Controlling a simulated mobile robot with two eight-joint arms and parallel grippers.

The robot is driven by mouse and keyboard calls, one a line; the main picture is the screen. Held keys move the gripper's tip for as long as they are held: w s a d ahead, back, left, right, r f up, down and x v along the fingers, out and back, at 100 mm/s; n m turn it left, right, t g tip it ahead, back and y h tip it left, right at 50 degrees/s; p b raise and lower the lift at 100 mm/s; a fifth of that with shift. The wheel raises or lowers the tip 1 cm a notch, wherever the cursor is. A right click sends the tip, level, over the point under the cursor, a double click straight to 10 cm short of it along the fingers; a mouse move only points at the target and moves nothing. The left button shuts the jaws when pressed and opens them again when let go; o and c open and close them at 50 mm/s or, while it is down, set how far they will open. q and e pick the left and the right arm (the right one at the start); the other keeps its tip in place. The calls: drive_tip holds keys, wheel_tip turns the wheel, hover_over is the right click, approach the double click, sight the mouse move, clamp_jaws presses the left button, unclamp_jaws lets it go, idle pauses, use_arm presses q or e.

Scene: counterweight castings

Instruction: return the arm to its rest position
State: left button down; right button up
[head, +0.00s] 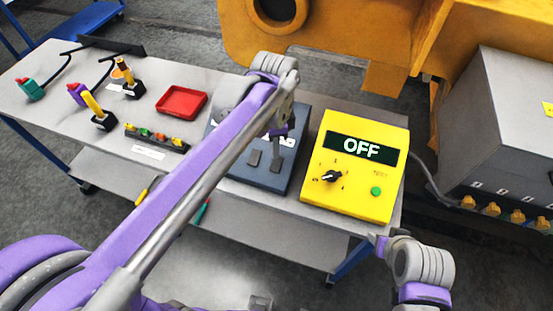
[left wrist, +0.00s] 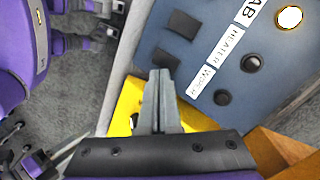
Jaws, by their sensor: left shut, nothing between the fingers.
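My left arm (head: 175,190) reaches from the lower left across the bench (head: 330,255). Its wrist is bent down over the blue-grey switch panel (head: 295,170). My left gripper (head: 279,132) is small and partly hidden there. In the left wrist view the left gripper (left wrist: 160,78) has its two grey fingers together, with nothing between them. The panel (left wrist: 205,75) lies beyond the fingertips, with two dark rectangular switches, round knobs and white labels. I cannot tell whether the fingertips touch it. Part of my right arm (head: 420,265) shows at lower right; its gripper is out of view.
A yellow tester (head: 375,195) reading "OFF" stands right of the panel. A red tray (head: 182,102), an indicator strip (head: 157,138) and joysticks (head: 102,120) lie left. A large yellow machine (head: 330,35) stands behind, a grey cabinet (head: 495,120) at right.

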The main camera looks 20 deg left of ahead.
use_arm(q)
drive_tip(key=shift+w+r+p, duration=0.1)
drive_tip(key=shift+r+p, duration=0.2)
drive_tip(key=shift+r, duration=0.6)
use_arm(e)
drive_tip(key=shift+w+r, duration=0.4)
drive_tip(key=shift+r, duration=0.3)
drive_tip(key=shift+s, duration=0.1)
use_arm(q)
drive_tip(key=s+a+f+n+t, duration=0.3)
drive_tip(key=s+f+n, duration=0.1)
drive_tip(key=s+n, duration=0.2)
drive_tip(key=s+a+f+n+t, duration=0.2)
drive_tip(key=s+a+f+n, duration=0.1)
drive_tip(key=s+f+n, duration=0.2)
drive_tip(key=shift+s+n+t, duration=0.4)
drive_tip(key=shift+s+n, duration=0.35)
drive_tip(key=shift+n, duration=0.15)
drive_tip(key=shift+r, duration=0.1)
